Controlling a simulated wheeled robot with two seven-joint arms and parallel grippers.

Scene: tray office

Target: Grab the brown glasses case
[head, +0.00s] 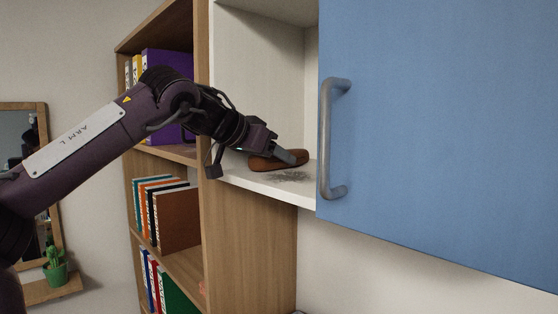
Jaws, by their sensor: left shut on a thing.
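The brown glasses case (263,164) lies on the white shelf (256,182) of the open wall cabinet, left of the blue door. My left gripper (291,158) reaches in from the left, tilted down, and is shut on the case. Its near finger lies across the front of the case and hides part of it. The case still looks to be at shelf height; I cannot tell whether it touches the shelf. My right gripper is not in view.
The blue cabinet door (450,130) with its grey handle (327,140) stands close right of the gripper. A wooden bookcase (250,230) with binders is at the left. A dark speckled patch (293,177) marks the shelf. A potted cactus (55,268) is far left.

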